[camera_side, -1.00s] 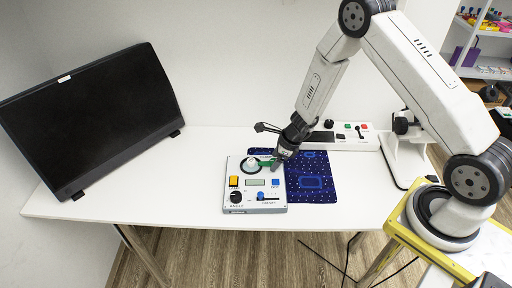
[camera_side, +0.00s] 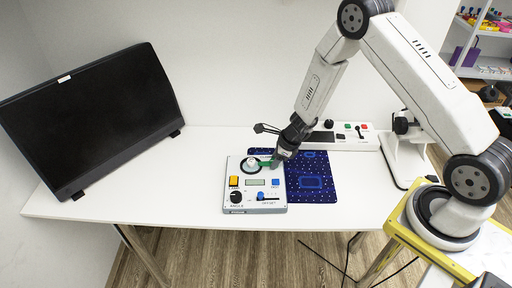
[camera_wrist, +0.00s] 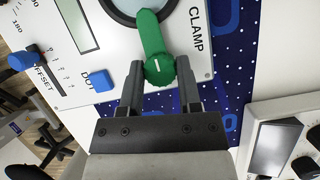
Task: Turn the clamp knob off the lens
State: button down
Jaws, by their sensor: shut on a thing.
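The clamp knob (camera_wrist: 160,70) is green with a white mark, beside the word CLAMP in the wrist view. Its green arm (camera_wrist: 149,30) runs from the knob up to the lens and overlaps the dark lens ring (camera_wrist: 122,16). The lens is cut off by the top edge there. In the side view the round lens (camera_side: 250,165) sits at the top of the grey-white panel (camera_side: 232,206), with the green clamp (camera_side: 266,163) at its right. My gripper (camera_wrist: 160,76) is shut on the knob, one finger on each side. In the side view my gripper (camera_side: 277,160) partly hides the knob.
The panel also carries a display (camera_side: 254,182), a black dial (camera_side: 236,197), a blue slider (camera_side: 260,196) and a blue button (camera_side: 276,182). A blue patterned mat (camera_side: 312,182) lies to its right. A control box (camera_side: 345,143) stands behind the mat; a black monitor (camera_side: 95,120) stands left.

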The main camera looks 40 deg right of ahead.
jog(key=shift+n, duration=0.6)
jog(key=n+g+y, duration=0.1)
jog(key=n, duration=0.2)
jog(key=shift+d, duration=0.1)
jog(key=n+g, duration=0.1)
jog(key=n, duration=0.1)
jog(key=n+g, duration=0.1)
jog(key=n, duration=0.1)
jog(key=shift+w+n+y, duration=0.15)
jog(key=shift+n+y, duration=0.25)
jog(key=n+g, duration=0.1)
jog(key=n, duration=0.3)
jog(key=shift+w+n+g, duration=0.1)
jog(key=shift+n+g, duration=0.2)
jog(key=shift+g, duration=0.1)
jog(key=n+g+h, duration=0.1)
jog(key=n, duration=0.3)
jog(key=shift+g, duration=0.3)
jog(key=shift+c, duration=1.4)
grip_release()
jog(key=shift+r, duration=0.1)
jog(key=v, duration=0.7)
jog(key=shift+w+r, duration=0.15)
jog(key=shift+r, duration=0.15)
